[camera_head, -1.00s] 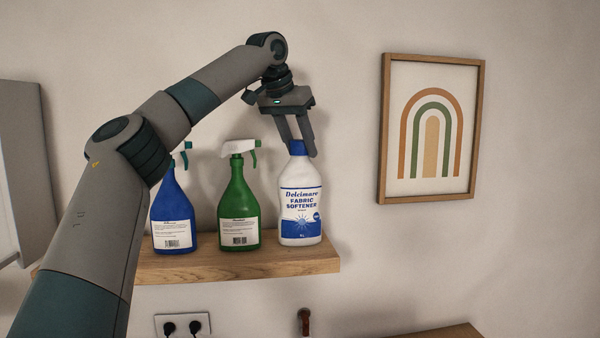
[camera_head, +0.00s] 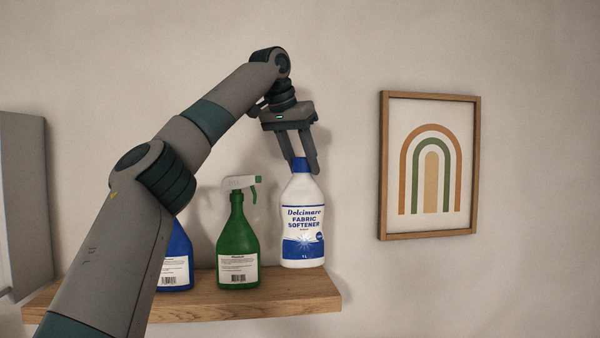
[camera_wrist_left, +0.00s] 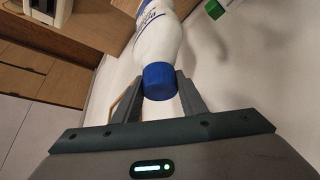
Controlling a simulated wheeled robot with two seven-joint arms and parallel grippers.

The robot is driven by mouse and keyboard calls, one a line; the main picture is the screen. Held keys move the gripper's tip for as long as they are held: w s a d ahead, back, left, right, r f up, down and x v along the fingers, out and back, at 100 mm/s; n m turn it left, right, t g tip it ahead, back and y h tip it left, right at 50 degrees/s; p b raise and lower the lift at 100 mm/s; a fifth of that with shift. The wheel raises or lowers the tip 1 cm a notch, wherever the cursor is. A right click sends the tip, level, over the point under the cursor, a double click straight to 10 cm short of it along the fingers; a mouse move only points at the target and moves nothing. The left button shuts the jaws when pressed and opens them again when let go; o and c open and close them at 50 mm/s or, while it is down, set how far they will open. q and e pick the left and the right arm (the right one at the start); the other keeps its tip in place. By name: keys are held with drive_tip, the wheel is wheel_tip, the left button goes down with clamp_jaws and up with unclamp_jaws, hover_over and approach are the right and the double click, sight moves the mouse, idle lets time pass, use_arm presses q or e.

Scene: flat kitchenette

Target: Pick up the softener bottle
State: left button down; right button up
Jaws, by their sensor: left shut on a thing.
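The softener bottle (camera_head: 303,225) is white with a blue cap and a blue-and-white label. It is upright at the right end of the wooden shelf, with its base a little above the shelf top. My left gripper (camera_head: 303,167) comes down from above and is shut on the blue cap. In the left wrist view the cap (camera_wrist_left: 160,80) sits between the two fingers, and the white bottle body (camera_wrist_left: 158,40) extends away beyond it. My right gripper is not in view.
A green spray bottle (camera_head: 238,240) stands on the shelf (camera_head: 250,304) left of the softener. A blue spray bottle (camera_head: 177,262) is partly hidden behind my left arm. A framed rainbow picture (camera_head: 430,165) hangs on the wall at right.

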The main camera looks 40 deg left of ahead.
use_arm(q)
drive_tip(key=s+d+r+b, duration=0.3)
drive_tip(key=d+r, duration=0.3)
drive_tip(key=d, duration=0.4)
drive_tip(key=shift+s+r, duration=0.25)
drive_tip(key=shift+r, duration=0.05)
idle(0.4)
